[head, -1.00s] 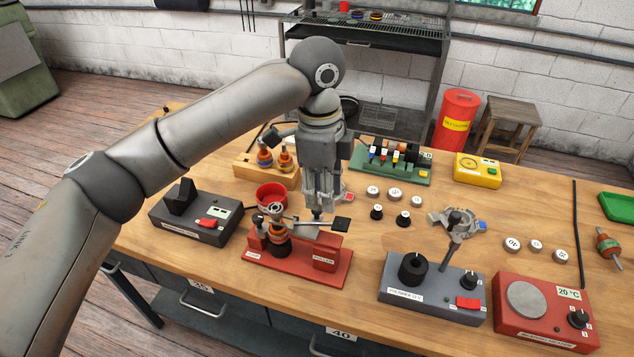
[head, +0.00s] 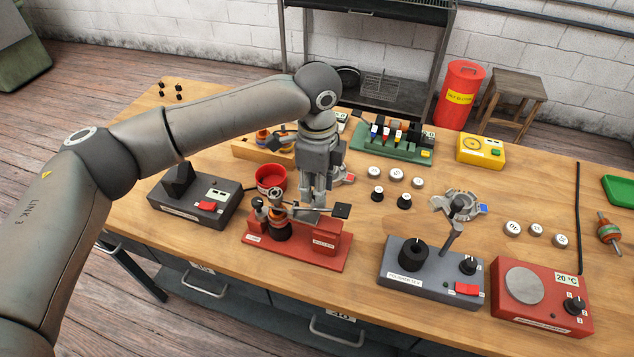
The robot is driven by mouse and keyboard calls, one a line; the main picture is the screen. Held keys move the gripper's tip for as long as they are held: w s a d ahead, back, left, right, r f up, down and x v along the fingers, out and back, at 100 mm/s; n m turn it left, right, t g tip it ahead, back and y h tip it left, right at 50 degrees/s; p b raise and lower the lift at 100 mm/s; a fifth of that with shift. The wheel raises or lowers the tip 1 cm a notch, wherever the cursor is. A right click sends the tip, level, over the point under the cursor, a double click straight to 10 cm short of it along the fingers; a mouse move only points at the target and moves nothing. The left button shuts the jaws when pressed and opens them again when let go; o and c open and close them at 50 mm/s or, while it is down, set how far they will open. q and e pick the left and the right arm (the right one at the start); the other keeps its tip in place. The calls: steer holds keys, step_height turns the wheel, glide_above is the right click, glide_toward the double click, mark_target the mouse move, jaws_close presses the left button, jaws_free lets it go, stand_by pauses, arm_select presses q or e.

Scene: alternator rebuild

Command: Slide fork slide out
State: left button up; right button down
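The red puller fixture (head: 262,248) stands near the table's front edge in the head view. A rotor-like part with copper windings (head: 280,230) stands upright at its left end. A thin grey bar, which looks like the fork slide, runs across the fixture top to a flat black handle (head: 341,210) at the right. My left gripper (head: 314,204) points straight down at the bar, between the upright part and the handle. Its fingertips are partly hidden, so I cannot tell whether they touch or grip the bar. My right gripper is out of view.
A red cup (head: 271,179) stands close behind the fixture. A dark switch box (head: 195,208) is to its left, and a grey box with a knob (head: 400,281) to its right. Small knobs and white discs lie behind right. Bare tabletop lies just right of the handle.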

arm_select(q)
steer(key=shift+f, duration=0.15)
steer(key=shift+c, duration=0.4)
jaws_close()
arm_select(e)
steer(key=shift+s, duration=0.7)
arm_select(q)
steer(key=shift+d, duration=0.1)
